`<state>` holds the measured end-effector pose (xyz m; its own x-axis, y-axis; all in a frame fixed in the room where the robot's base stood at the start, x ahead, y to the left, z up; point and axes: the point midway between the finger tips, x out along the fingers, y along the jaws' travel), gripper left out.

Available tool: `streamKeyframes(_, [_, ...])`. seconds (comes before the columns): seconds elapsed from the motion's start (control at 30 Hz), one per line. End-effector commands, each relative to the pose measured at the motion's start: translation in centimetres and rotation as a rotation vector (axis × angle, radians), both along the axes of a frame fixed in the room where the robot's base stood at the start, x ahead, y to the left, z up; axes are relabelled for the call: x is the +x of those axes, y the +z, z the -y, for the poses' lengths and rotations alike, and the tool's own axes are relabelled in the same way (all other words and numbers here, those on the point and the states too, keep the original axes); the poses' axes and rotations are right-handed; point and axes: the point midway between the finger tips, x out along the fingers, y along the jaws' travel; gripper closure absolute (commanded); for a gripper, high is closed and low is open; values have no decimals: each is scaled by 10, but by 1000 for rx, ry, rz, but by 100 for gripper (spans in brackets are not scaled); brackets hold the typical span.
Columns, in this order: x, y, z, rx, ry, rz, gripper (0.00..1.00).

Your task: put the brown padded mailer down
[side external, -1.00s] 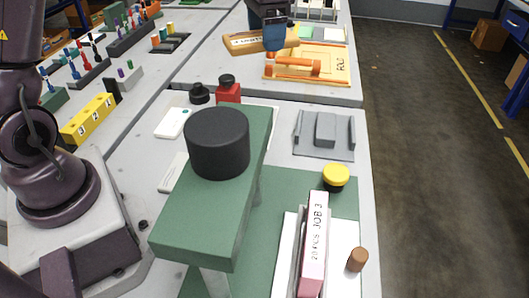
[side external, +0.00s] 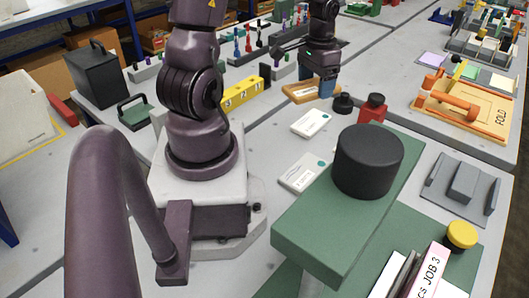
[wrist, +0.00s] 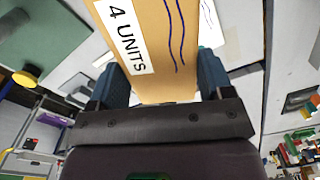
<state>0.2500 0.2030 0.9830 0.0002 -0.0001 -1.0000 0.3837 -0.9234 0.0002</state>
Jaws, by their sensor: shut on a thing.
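The brown padded mailer (side external: 302,93) is in my gripper (side external: 327,93) in the side external view, at the far side of the table beyond the white cards. It lies roughly flat, sticking out to the left of the blue fingers. I cannot tell whether it touches the table. In the wrist view the mailer (wrist: 172,50) fills the space between the two blue fingers of my gripper (wrist: 160,78). A white "4 UNITS" label and blue wavy lines show on it. Its far end is out of frame.
A black pot (side external: 343,103) and a red pot (side external: 372,108) stand just right of the mailer. A yellow numbered block (side external: 240,93) stands to its left. White cards (side external: 309,122) lie nearer. An orange FOLD board (side external: 465,108) is at the right. A green stand (side external: 330,222) bears a black cylinder (side external: 368,160).

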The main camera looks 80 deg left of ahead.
Motion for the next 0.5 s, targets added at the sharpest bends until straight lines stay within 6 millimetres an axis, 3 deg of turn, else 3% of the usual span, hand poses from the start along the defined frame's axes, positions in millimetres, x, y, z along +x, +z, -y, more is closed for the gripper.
streamKeyframes(0.03, [-27,-15,-6,-5,74,-8,50])
streamKeyframes(0.1, [-57,-33,-9,-6,163,-8,50])
streamKeyframes(0.23, [-100,-58,-3,-5,293,-7,50])
streamKeyframes(0.37, [-121,-72,7,-3,364,-3,50])
streamKeyframes(0.5, [-118,-77,7,2,389,1,50])
